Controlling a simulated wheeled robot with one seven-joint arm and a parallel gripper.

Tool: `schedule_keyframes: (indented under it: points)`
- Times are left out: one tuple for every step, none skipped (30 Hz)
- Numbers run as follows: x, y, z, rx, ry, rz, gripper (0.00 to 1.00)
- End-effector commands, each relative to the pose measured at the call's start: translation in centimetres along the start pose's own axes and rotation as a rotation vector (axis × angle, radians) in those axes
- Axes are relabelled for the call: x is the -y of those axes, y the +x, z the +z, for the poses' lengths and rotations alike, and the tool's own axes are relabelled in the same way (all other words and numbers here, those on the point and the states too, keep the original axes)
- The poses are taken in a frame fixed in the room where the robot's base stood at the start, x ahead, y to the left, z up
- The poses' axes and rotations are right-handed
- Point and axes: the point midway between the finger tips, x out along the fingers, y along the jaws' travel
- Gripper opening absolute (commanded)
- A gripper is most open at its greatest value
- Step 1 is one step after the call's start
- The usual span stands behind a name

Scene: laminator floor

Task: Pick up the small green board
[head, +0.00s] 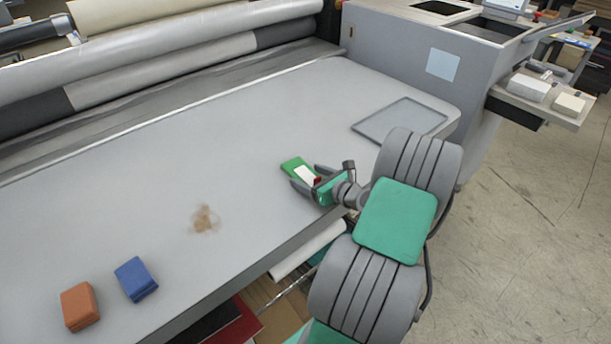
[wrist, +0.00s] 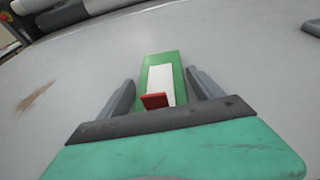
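The small green board (head: 292,165) lies on the grey table near its front edge, with a white patch and a red piece on its near part. In the wrist view the green board (wrist: 164,61) lies straight ahead, its near part between the fingers. My gripper (head: 304,178) is open, low at the table, with one finger on each side of the board. In the wrist view there is a gap between each finger and the board (wrist: 158,92). The board's nearest end is hidden behind the gripper's palm.
A shallow grey tray (head: 358,127) lies right of the board on the table (head: 130,190). A blue block (head: 136,279) and an orange block (head: 80,306) lie at the front left. A brown stain (head: 205,219) marks the table. Large rollers (head: 180,62) run along the back.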

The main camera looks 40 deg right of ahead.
Motion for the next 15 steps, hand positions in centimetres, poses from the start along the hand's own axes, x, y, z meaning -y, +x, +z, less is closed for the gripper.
schedule_keyframes:
  points:
    - [0.01, -0.02, 0.0, 0.0, 0.0, 0.0, 0.7]
    - [0.02, -0.02, 0.0, 0.0, 0.0, 0.0, 0.68]
    - [0.02, -0.02, 0.0, 0.0, 0.0, 0.0, 0.64]
    - [0.02, -0.03, 0.0, 0.0, 0.0, 0.0, 0.62]
    - [0.02, -0.03, 0.0, 0.0, 0.0, 0.0, 0.6]
    - [0.03, -0.03, 0.0, 0.0, 0.0, 0.0, 0.56]
    - [0.03, -0.03, 0.0, 0.0, 0.0, 0.0, 0.54]
    - [0.03, -0.03, 0.0, 0.0, 0.0, 0.0, 0.51]
    - [0.03, -0.04, 0.0, 0.0, 0.0, 0.0, 0.48]
    - [0.03, -0.04, 0.0, 0.0, 0.0, 0.0, 0.46]
    - [0.03, -0.04, 0.0, 0.0, 0.0, 0.0, 0.43]
    - [0.03, -0.04, 0.0, 0.0, 0.0, 0.0, 0.4]
    - [0.03, -0.04, 0.0, 0.0, 0.0, 0.0, 0.37]
    - [0.03, -0.04, 0.0, 0.0, 0.0, 0.0, 0.35]
    - [0.03, -0.04, 0.0, 0.0, 0.0, 0.0, 0.32]
